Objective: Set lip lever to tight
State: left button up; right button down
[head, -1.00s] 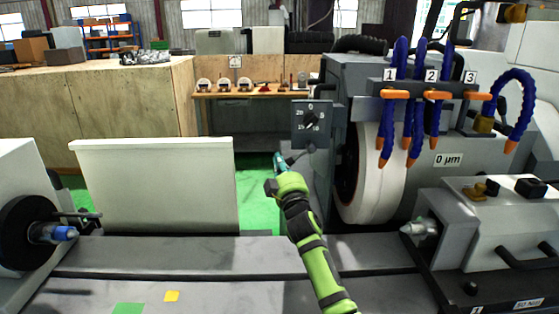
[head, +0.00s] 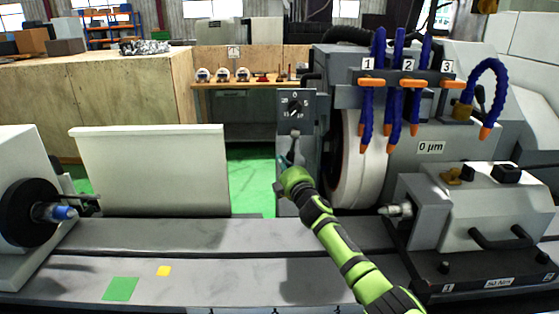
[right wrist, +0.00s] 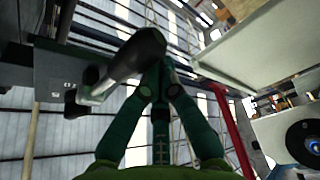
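A grey lever (head: 297,146) stands on the machine's front just below a small dial panel (head: 295,111); it appears to be the lip lever, but no label on it is readable. In the right wrist view its dark rounded handle (right wrist: 132,56) crosses in front of my fingertips. My right gripper (head: 284,163) is at the lever's lower left in the head view. In the right wrist view its green fingers (right wrist: 165,72) converge to a closed tip by the handle's end; I cannot tell whether they touch. My left gripper is not in view.
The white grinding wheel (head: 360,165) and orange-tipped coolant hoses (head: 407,83) are right of the lever. The tailstock (head: 470,210) stands at right and the workhead (head: 28,212) at left. A pale upright panel (head: 150,172) stands left of my gripper. The grey machine bed (head: 215,262) is mostly clear.

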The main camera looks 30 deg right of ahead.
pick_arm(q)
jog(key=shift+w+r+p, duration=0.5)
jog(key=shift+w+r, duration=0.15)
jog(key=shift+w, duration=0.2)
pick_arm(e)
jog(key=shift+s+d+f+n+g, duration=0.1)
jog(key=shift+d+f+n+g, duration=0.1)
jog(key=shift+d+n, duration=0.2)
jog(key=shift+s+d+f+n+g, duration=0.1)
jog(key=shift+d+f+n, duration=0.05)
jog(key=shift+d+n, duration=0.2)
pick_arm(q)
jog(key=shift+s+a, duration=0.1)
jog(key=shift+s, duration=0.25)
pick_arm(e)
jog(key=shift+d, duration=0.1)
